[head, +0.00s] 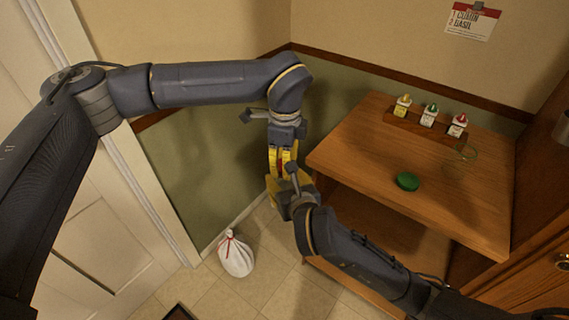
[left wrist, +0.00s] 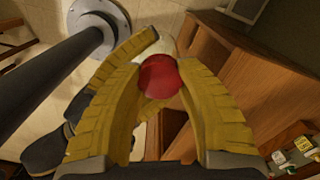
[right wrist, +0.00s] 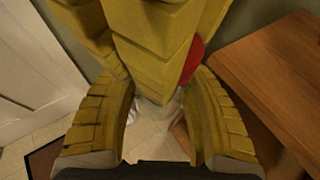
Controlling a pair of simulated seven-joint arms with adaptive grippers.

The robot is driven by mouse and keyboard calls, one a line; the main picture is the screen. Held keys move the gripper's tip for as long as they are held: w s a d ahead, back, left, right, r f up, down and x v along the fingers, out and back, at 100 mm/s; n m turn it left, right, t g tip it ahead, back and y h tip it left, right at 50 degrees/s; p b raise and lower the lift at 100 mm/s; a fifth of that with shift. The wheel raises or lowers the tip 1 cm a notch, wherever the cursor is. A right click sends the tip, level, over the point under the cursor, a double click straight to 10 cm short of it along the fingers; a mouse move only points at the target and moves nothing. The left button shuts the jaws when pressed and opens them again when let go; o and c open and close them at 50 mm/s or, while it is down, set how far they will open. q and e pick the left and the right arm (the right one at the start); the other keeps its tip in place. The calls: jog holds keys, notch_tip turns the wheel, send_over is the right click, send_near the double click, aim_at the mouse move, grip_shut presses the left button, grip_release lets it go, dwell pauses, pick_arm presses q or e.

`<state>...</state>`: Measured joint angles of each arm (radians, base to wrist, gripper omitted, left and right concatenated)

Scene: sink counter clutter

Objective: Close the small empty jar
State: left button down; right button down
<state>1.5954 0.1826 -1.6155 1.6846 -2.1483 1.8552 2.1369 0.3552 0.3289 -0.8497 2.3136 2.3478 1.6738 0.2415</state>
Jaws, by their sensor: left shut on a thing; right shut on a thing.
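My left gripper (head: 280,155) is shut on a round red lid (left wrist: 160,77), which shows between its yellow fingers in the left wrist view. The lid's red edge also shows in the right wrist view (right wrist: 194,58). My right gripper (head: 279,184) is just below the left, its fingers shut on a small clear jar (right wrist: 173,110), mostly hidden by the fingers. The two grippers meet tip to tip in the air, left of the wooden counter. Whether the lid touches the jar's rim is hidden.
On the wooden counter (head: 350,158) lie a green lid (head: 407,181) and a clear glass jar (head: 466,152). A rack (head: 415,127) holds small bottles with yellow, green and red caps. A white bag (head: 236,256) sits on the floor. A note (head: 472,20) hangs on the wall.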

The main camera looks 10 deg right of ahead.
pick_arm(q)
jog(key=m, duration=0.4)
jog(key=shift+m, duration=0.4)
jog(key=m, duration=1.8)
jog(key=shift+m, duration=0.3)
jog(key=m, duration=0.4)
jog(key=shift+f, duration=0.1)
jog(key=m, duration=1.3)
jog(key=c, duration=1)
grip_release()
